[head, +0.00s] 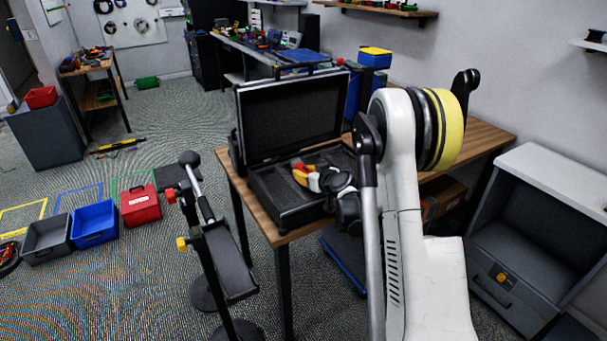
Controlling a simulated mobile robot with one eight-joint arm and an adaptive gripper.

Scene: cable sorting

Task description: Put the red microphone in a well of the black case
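The black case (291,110) stands open on the wooden table, its lid upright at the back and dark foam wells in its base. My gripper (303,174) reaches over the base from the right, with yellow and white parts at its end. A small red piece (299,167) shows at the fingertips, low over or in the wells. It may be the red microphone, but it is too small and too covered to be sure. I cannot tell whether the fingers are closed on it or whether it touches the foam. My wrist hides the right part of the base.
A black stand (228,262) with a ball-topped rod rises close in front of the table's left edge. Red (140,205), blue (95,223) and grey (46,238) bins sit on the floor at left. A grey cabinet (530,240) stands at right. Open carpet lies at left.

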